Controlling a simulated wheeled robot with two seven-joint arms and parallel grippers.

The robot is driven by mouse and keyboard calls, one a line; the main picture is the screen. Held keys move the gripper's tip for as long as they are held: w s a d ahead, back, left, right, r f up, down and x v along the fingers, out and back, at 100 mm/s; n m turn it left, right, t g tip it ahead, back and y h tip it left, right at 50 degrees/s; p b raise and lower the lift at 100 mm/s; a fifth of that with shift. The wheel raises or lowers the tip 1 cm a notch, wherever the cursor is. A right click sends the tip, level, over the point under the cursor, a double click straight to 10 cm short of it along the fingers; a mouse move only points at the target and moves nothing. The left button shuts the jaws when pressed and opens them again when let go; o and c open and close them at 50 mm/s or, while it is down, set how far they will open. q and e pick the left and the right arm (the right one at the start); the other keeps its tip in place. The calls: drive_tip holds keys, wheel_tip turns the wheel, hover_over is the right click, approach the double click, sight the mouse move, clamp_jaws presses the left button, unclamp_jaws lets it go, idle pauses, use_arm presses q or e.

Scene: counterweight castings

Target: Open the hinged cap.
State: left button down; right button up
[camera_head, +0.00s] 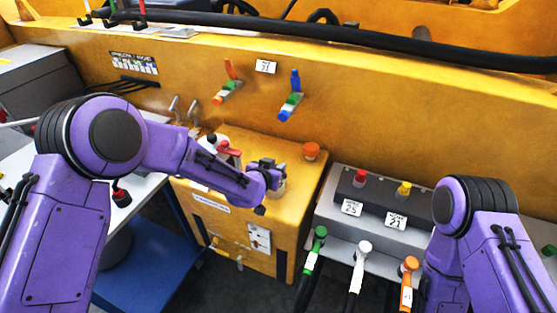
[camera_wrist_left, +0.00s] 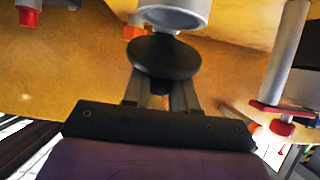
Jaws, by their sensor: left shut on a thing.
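My left gripper (camera_head: 270,176) is over the top of the yellow housing (camera_head: 300,167) in the head view. In the left wrist view its two fingers (camera_wrist_left: 163,88) are shut on a dark, rounded cap (camera_wrist_left: 165,57), which I take to be the hinged cap. A pale grey round neck (camera_wrist_left: 175,14) shows right beside the cap at the top edge. The hinge is hidden, and I cannot tell how far the cap is tilted. In the head view the gripper mostly covers the cap. My right gripper is out of view; only its arm shows at the right.
An orange knob (camera_head: 311,150) stands on the housing to the right of my left gripper. A red-handled valve (camera_head: 229,150) is close behind my left forearm. A grey box (camera_head: 379,191) with red and yellow buttons is at the right, with green, white and orange-topped hoses before it.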

use_arm(q)
drive_tip(key=shift+w+d+r+g+y+p, duration=0.15)
drive_tip(key=shift+w+r+g+y+p, duration=0.15)
drive_tip(key=shift+g+p, duration=0.5)
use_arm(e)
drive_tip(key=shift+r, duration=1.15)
use_arm(q)
drive_tip(key=shift+f, duration=0.1)
drive_tip(key=c, duration=1.1)
unclamp_jaws()
drive_tip(key=shift+o, duration=0.8)
drive_tip(key=shift+r, duration=0.2)
drive_tip(key=shift+s+r+b, duration=0.15)
drive_tip(key=shift+s+b, duration=0.1)
drive_tip(key=shift+b, duration=0.15)
drive_tip(key=b+v, duration=0.2)
drive_tip(key=v, duration=0.8)
drive_tip(key=shift+b, duration=0.3)
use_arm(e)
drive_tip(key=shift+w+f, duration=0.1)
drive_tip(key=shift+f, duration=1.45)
